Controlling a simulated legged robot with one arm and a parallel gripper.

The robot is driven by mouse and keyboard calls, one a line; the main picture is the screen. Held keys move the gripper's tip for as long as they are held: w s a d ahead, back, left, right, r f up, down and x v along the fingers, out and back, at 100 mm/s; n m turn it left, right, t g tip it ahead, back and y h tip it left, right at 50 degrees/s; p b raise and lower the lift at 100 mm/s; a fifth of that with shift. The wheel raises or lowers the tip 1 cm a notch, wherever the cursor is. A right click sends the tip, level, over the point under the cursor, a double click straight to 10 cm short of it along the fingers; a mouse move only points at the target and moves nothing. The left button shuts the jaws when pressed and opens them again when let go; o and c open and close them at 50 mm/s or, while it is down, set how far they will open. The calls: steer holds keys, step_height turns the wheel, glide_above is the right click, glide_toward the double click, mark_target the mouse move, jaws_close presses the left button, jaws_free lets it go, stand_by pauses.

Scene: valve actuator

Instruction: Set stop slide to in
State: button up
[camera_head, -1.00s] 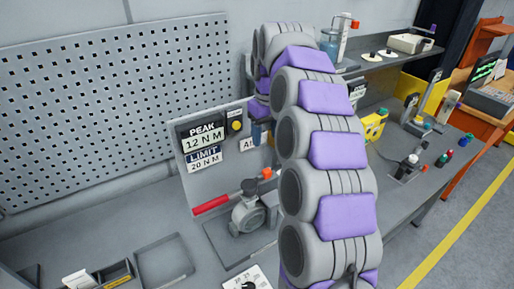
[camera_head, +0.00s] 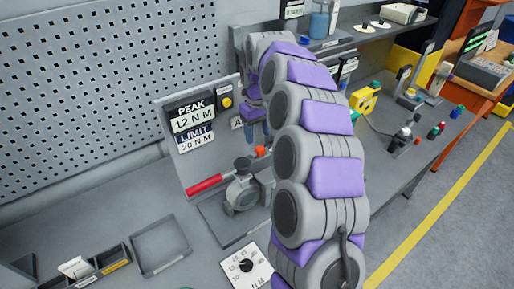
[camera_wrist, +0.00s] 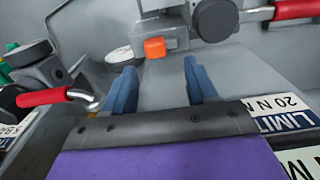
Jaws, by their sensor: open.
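A small orange block (camera_wrist: 154,47), which looks like the stop slide's tab, sits on a grey bracket beside the valve in the wrist view. It shows small in the head view (camera_head: 261,151), partly by my arm. My gripper (camera_wrist: 160,85) is open, with its two blue fingers apart and nothing between them. The orange block lies beyond the fingertips, roughly in line with the gap, not touching. The valve body (camera_head: 241,195) with its red lever (camera_head: 205,186) stands on the bench; the lever also shows in the wrist view (camera_wrist: 296,9). My arm hides the valve's right side.
A panel reading PEAK 12 N M and LIMIT 20 N M (camera_head: 191,128) stands behind the valve. Another red handle (camera_wrist: 42,97) lies left in the wrist view. An empty tray (camera_head: 160,246) and a dial card (camera_head: 246,268) are on the bench's near side.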

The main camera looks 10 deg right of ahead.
mark_target(258, 148)
steer(key=f, duration=0.2)
steer(key=d+f, duration=0.1)
steer(key=f, duration=0.2)
steer(key=shift+d+f+b, duration=0.2)
steer(key=shift+b, duration=0.1)
steer(key=shift+a+f, duration=0.25)
steer(key=shift+f, duration=0.2)
steer(key=shift+a, duration=0.4)
